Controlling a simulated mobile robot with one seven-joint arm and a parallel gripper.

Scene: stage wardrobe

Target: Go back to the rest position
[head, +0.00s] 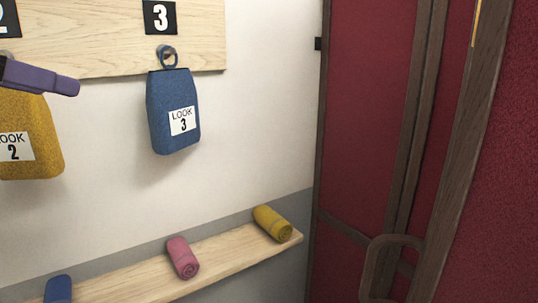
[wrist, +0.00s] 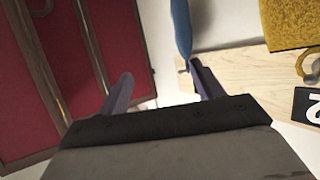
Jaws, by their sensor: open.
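My gripper (wrist: 161,72) is open in the wrist view, with its two purple fingers apart and nothing held between them. In the head view a purple part of it (head: 40,77) shows at the left edge, in front of the top of the yellow bag (head: 30,115) marked LOOK 2. The blue bag (head: 165,100) marked LOOK 3 hangs from a hook under the number 3 plate, clear of the gripper in this view. In the wrist view the blue bag (wrist: 182,30) appears just beyond the right fingertip; I cannot tell the gap.
A wooden board (head: 100,50) carries the number plates. Below, a wooden shelf (head: 225,262) holds blue (head: 58,289), pink (head: 182,258) and yellow (head: 272,223) rolls. A red panelled screen (head: 365,120) with wooden frames stands at the right. Bare wall lies between bag and screen.

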